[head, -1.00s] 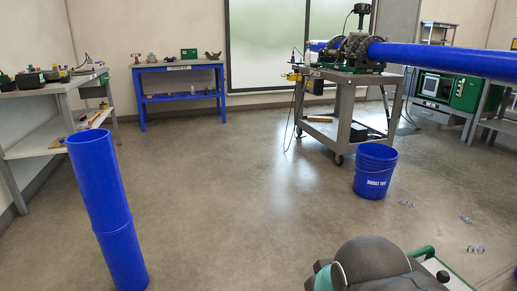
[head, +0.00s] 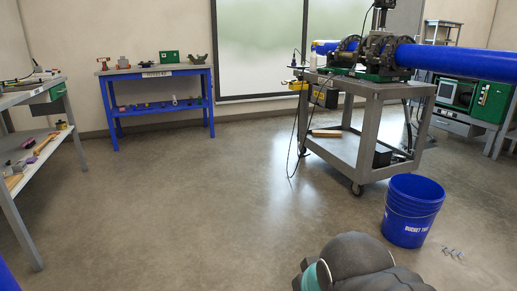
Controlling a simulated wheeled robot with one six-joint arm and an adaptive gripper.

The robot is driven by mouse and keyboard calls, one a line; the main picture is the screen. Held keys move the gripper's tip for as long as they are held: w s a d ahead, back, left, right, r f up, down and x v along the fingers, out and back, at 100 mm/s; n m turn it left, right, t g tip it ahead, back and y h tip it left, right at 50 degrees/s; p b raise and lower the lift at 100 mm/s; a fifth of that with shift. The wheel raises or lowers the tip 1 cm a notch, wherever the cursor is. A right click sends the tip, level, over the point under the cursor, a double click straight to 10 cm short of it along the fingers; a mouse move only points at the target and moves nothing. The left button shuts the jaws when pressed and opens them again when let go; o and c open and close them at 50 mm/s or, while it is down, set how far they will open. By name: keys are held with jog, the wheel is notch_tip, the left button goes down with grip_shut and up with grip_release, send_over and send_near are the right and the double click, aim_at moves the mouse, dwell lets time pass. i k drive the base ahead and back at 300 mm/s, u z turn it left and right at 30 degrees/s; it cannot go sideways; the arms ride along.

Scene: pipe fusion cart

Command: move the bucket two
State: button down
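The blue bucket (head: 412,212) stands upright on the concrete floor at the right of the head view. White lettering on its side appears to read "BUCKET TWO". It is just in front of the grey cart and a little to the right of it. Part of my own arm shows at the bottom centre-right, below and left of the bucket in the picture. My gripper's fingers are not in view.
A grey wheeled cart (head: 366,131) carries the fusion machine and a long blue pipe (head: 455,60) reaching right. Small clips (head: 453,252) lie on the floor near the bucket. A blue table (head: 160,72) stands at the back, a grey workbench (head: 45,98) at left. The middle floor is clear.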

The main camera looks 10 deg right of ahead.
aim_at(414, 201)
jog(key=i, duration=1.1)
jog(key=z, duration=2.1)
jog(key=i, duration=1.75)
jog(key=u, duration=1.05)
